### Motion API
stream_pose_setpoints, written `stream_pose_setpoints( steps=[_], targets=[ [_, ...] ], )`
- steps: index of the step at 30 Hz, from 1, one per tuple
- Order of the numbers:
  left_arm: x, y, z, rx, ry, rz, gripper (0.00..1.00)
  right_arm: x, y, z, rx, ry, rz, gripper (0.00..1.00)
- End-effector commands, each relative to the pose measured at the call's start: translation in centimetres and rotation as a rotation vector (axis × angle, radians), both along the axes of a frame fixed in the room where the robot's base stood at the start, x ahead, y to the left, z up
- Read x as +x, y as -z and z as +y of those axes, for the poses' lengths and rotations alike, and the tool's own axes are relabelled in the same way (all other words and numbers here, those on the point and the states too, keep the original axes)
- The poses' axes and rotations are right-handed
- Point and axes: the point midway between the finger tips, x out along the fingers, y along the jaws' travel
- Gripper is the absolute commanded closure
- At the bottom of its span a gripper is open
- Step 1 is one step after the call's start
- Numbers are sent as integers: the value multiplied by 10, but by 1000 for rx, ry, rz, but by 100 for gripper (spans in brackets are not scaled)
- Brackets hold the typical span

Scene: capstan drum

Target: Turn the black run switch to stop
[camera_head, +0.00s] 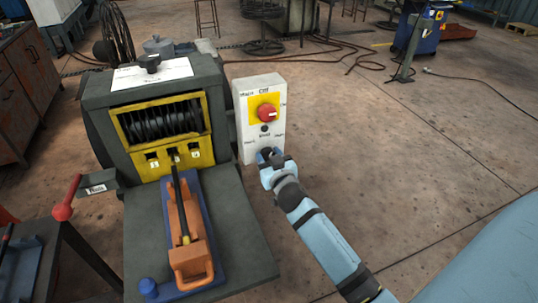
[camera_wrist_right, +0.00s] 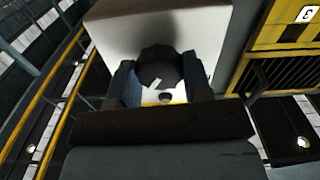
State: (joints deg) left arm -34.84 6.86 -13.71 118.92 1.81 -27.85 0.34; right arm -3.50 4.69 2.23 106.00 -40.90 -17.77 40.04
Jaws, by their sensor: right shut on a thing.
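The white control box (camera_head: 246,122) stands right of the machine, with a red main switch (camera_head: 267,113) on a yellow plate and a small dark round part (camera_head: 264,129) below it. My right gripper (camera_head: 266,156) is at the lower front of this box and hides what it holds in the head view. In the right wrist view, the black switch knob (camera_wrist_right: 158,70) with a short white mark sits between the two fingers of my right gripper (camera_wrist_right: 160,86), which is shut on it. The lettering around the knob is hidden or too small to read. My left gripper is not in view.
The capstan machine (camera_head: 95,95) with a yellow front frame (camera_head: 180,160) stands directly left of the box. A lever with a red knob (camera_head: 62,212) sticks out at the left. An orange-handled tool (camera_head: 190,225) lies on the front shelf. Floor to the right is open.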

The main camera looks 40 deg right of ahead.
Motion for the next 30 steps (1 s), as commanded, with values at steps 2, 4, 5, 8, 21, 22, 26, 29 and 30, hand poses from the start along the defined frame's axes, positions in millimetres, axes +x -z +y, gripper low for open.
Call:
stream_pose_setpoints(
  steps=[2,4,5,8,21,22,26,29,30],
  targets=[
    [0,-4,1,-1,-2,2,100,0,-1,1,-67,0,17,78],
    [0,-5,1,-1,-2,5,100,0,-1,0,-130,0,33,78],
    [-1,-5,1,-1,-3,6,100,0,-1,0,-156,0,40,78],
    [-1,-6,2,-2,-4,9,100,0,-1,0,-241,0,60,78],
    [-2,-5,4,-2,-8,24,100,0,0,1,-513,0,125,78],
    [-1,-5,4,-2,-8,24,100,0,0,1,-525,0,128,78],
    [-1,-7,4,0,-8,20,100,0,1,1,-559,0,136,78],
    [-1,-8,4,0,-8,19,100,0,1,1,-572,1,140,78],
    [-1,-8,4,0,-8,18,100,0,1,1,-575,1,140,78]
  ],
)
